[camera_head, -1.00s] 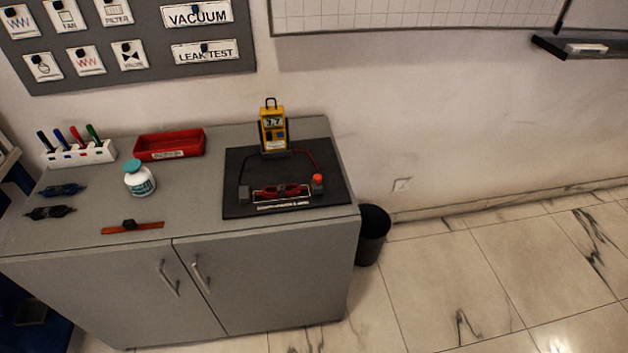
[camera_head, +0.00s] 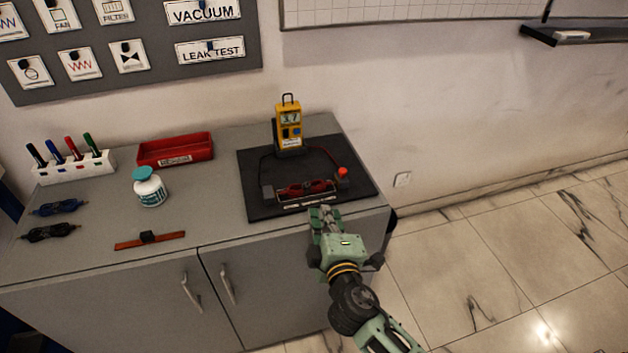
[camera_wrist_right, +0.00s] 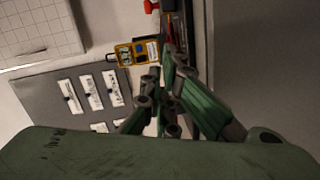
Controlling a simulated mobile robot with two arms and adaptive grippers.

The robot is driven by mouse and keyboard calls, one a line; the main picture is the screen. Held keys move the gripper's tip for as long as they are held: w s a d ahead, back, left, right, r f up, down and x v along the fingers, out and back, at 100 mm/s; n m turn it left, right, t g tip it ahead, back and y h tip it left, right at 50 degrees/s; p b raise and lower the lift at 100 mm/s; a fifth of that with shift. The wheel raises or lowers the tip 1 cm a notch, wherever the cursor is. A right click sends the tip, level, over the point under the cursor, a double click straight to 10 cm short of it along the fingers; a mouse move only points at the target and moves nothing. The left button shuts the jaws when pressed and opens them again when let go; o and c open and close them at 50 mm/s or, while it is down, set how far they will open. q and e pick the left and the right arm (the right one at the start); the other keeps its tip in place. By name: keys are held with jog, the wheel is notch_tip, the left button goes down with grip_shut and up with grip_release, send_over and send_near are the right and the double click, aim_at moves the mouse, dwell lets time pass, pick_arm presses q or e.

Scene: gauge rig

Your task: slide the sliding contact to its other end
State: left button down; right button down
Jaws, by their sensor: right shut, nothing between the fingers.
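The black board (camera_head: 262,211) on the grey cabinet carries a red-wound resistor (camera_head: 306,188) between dark end blocks. The sliding contact on it is too small and dark to place exactly. A yellow meter (camera_head: 289,124) reading about 3.7 stands behind, with dark and red leads; it also shows in the right wrist view (camera_wrist_right: 138,53). My green right gripper (camera_head: 323,213) is shut and empty, just in front of the board's front edge and apart from the resistor. Its fingers also show in the right wrist view (camera_wrist_right: 166,82). My left gripper is not in view.
A red knob (camera_head: 342,171) rises at the board's right. The cabinet top left of the board is partly clear.

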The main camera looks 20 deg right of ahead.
jog(key=r, duration=0.2)
jog(key=n+p, duration=0.1)
send_over(326, 194)
jog(key=a, duration=0.4)
jog(key=shift+s+d+t, duration=0.15)
jog(key=shift+s+t, duration=0.2)
jog(key=shift+t, duration=0.05)
jog(key=d, duration=0.2)
jog(key=d+p, duration=0.1)
jog(key=shift+w+d+f, duration=0.15)
jog(key=shift+w+f, duration=0.1)
jog(key=shift+f, duration=0.15)
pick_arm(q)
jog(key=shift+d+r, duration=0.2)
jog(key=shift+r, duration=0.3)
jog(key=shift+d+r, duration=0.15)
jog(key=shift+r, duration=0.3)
pick_arm(e)
jog(key=shift+d+f, duration=0.1)
jog(key=shift+d, duration=0.2)
